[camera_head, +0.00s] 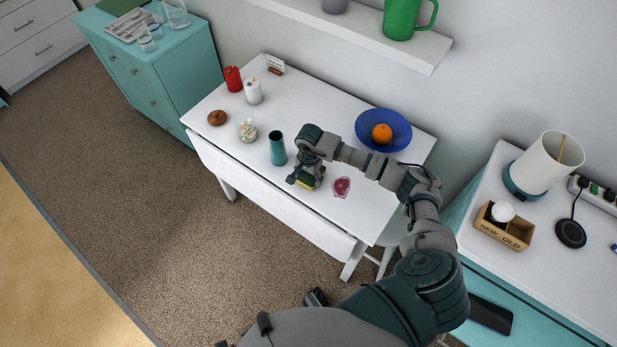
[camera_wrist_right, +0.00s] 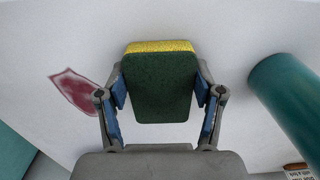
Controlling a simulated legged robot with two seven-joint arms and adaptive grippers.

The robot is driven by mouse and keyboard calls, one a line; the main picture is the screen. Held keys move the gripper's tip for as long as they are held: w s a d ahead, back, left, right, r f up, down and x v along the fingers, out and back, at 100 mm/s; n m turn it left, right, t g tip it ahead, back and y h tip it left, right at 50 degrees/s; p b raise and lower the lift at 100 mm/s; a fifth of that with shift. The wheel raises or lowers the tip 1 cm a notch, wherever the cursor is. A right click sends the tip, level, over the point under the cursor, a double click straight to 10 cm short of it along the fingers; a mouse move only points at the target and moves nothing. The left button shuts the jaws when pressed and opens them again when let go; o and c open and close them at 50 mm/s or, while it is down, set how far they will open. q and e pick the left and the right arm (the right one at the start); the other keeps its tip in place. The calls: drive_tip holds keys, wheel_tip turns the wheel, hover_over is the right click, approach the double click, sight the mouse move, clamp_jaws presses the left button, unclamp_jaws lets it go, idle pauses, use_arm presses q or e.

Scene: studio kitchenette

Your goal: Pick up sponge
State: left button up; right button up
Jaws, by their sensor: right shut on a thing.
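The sponge (camera_wrist_right: 160,88) is dark green with a yellow layer along its far edge. My right gripper (camera_wrist_right: 160,95) is shut on it, with one blue-padded finger at each side. In the head view the sponge (camera_head: 315,173) is partly hidden by my right gripper (camera_head: 305,180), over the front part of the white table (camera_head: 290,212). I cannot tell whether the sponge touches the tabletop.
A teal cup (camera_head: 277,148) stands just left of the gripper. A dark red patch (camera_head: 341,187) lies to its right. A blue bowl (camera_head: 362,122) with an orange (camera_head: 382,133) sits behind. Candles (camera_head: 253,92), a jar (camera_head: 248,131) and a doughnut (camera_head: 217,118) are farther left.

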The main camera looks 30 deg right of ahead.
sight(306, 178)
drive_tip(key=shift+s+d+f, duration=0.1)
drive_tip(key=shift+d, duration=0.15)
drive_tip(key=shift+r, duration=0.2)
drive_tip(key=r, duration=0.1)
drive_tip(key=a+r, duration=0.1)
drive_tip(key=r, duration=0.1)
drive_tip(key=shift+a+r, duration=0.25)
drive_tip(key=a, duration=0.2)
drive_tip(key=s+a, duration=0.1)
drive_tip(key=a, duration=0.3)
drive_tip(key=shift+s+a+r, duration=0.15)
drive_tip(key=shift+s+r, duration=0.05)
drive_tip(key=shift+s, duration=0.15)
use_arm(q)
drive_tip(key=shift+w+a+r, duration=0.25)
drive_tip(key=shift+w+r, duration=0.05)
drive_tip(key=shift+r, duration=0.25)
use_arm(e)
drive_tip(key=s+a, duration=0.2)
drive_tip(key=a, duration=0.7)
drive_tip(key=shift+s+r, duration=0.3)
drive_tip(key=shift+r, duration=0.1)
